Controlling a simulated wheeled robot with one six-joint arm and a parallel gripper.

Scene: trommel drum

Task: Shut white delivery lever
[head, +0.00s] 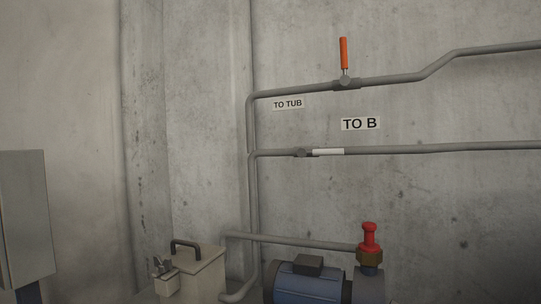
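The white lever (328,152) is on the lower wall pipe (420,150). Its handle lies along the pipe, pointing right from the valve body (301,153). A "TO B" label (360,124) is on the wall above it. An orange lever (344,53) on the upper pipe (400,82) stands upright, across that pipe, with a "TO TUB" label (288,104) below and to its left. My gripper is not in view.
A blue motor (308,284) and a fitting with a red cap (370,236) stand low at centre right. A beige box with a dark handle (197,272) is at bottom left of centre. A grey cabinet (25,220) is at far left. The wall around the levers is clear.

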